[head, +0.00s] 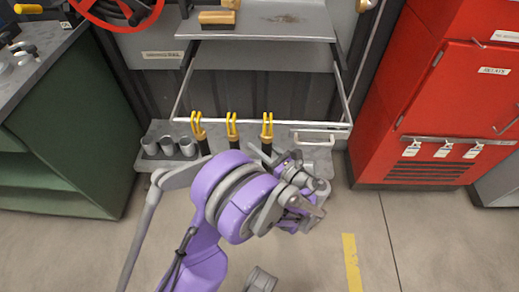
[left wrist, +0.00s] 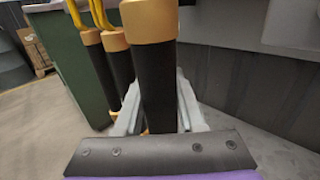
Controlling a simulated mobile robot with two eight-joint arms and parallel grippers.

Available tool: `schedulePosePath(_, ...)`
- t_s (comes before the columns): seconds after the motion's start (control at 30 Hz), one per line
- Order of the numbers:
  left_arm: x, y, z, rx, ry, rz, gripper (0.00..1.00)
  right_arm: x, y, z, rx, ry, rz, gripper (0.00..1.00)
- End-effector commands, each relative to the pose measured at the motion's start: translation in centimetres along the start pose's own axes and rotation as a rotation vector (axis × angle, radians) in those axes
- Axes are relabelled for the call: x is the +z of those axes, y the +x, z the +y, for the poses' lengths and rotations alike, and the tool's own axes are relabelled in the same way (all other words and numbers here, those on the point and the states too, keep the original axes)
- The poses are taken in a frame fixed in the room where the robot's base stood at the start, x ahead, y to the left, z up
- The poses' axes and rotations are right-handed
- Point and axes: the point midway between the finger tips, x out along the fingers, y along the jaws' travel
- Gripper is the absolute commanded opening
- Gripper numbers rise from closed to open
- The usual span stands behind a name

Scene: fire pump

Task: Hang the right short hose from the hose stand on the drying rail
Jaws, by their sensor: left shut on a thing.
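Three short black hoses with tan collars and yellow loops on top stand in a row at the grey hose stand (head: 322,155). The right short hose (head: 267,128) has its lower part hidden behind my left gripper (head: 286,160). In the left wrist view the nearest hose (left wrist: 155,85) stands upright between the pale fingers of my left gripper (left wrist: 158,108), which is shut on it. The other two hoses (head: 233,128) (head: 199,130) are to its left. A pale rail (head: 315,124) runs across near the loops; I cannot tell whether any loop touches it. My right gripper is not in view.
Several grey cups (head: 167,146) sit at the stand's left end. A shelf (head: 255,32) with a wooden brush (head: 217,18) is above. A green cabinet (head: 70,130) stands left and a red cabinet (head: 440,100) right. The floor in front is clear beside a yellow stripe (head: 352,262).

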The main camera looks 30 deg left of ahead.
Motion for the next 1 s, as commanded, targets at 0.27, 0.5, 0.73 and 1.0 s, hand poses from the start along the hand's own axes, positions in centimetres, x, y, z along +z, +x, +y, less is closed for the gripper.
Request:
schedulePosePath(0.27,0.1,1.6,-1.5,0.001,0.000,-0.001,0.00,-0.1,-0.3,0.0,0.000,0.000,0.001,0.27)
schedulePosePath(0.5,-1.5,1.6,-1.6,0.000,0.001,-0.001,0.00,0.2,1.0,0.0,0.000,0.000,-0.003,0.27)
schedulePosePath(0.73,-1.8,1.6,-1.6,0.000,0.000,-0.001,0.00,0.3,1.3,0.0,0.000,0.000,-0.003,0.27)
schedulePosePath(1.0,-1.8,1.6,-1.6,0.000,0.000,-0.001,0.44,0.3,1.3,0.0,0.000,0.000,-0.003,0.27)
